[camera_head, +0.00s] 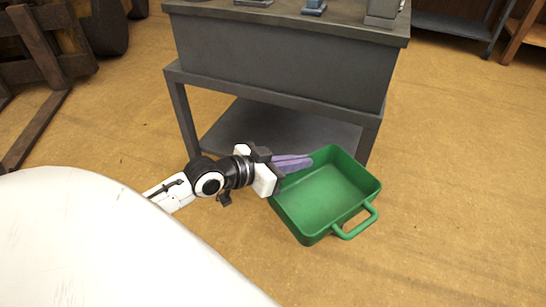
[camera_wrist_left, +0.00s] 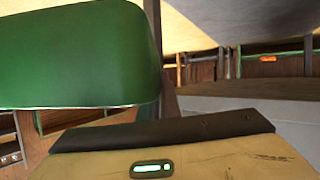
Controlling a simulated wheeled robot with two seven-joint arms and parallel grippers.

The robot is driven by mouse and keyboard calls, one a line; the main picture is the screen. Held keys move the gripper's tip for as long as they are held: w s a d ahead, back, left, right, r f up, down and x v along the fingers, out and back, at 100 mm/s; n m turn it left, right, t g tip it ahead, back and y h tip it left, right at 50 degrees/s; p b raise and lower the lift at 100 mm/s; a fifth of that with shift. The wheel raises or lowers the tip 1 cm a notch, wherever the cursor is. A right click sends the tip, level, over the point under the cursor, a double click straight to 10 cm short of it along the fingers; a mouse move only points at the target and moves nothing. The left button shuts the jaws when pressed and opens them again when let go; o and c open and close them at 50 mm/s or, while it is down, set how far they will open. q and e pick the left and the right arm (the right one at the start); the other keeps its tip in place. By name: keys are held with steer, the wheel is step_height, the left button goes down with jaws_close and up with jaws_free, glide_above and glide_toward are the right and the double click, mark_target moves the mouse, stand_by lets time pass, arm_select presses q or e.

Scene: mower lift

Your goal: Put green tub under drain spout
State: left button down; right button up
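The green tub (camera_head: 322,196) is a shallow rectangular tub, open at the top, in front of the grey metal stand in the head view. Its loop handle (camera_head: 356,222) points toward the lower right. My left gripper (camera_head: 293,163) has purple fingers that lie across the tub's upper left rim. The fingers look close together, but I cannot tell whether they are closed on the rim. In the left wrist view the green tub (camera_wrist_left: 80,55) fills the upper left, very near the camera. My right gripper is not in view. I cannot make out a drain spout.
A grey metal stand (camera_head: 285,65) with a low shelf (camera_head: 255,125) stands just behind the tub. Brown wooden frames (camera_head: 40,50) are at the upper left. Shelving (camera_head: 450,22) is at the upper right. The yellowish floor to the right is clear.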

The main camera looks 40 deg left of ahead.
arm_select(q)
steer(key=s+d+r+m+g+h, duration=0.2)
steer(key=s+d+r, duration=0.3)
steer(key=d+r, duration=0.3)
steer(key=s+d+r+m+g+h, duration=0.3)
steer(key=d+r, duration=0.6)
steer(key=d, duration=0.4)
steer(key=shift+s+d+r+m+h, duration=0.15)
steer(key=shift+s+d+m+h, duration=0.25)
steer(key=shift+s+m+h, duration=0.7)
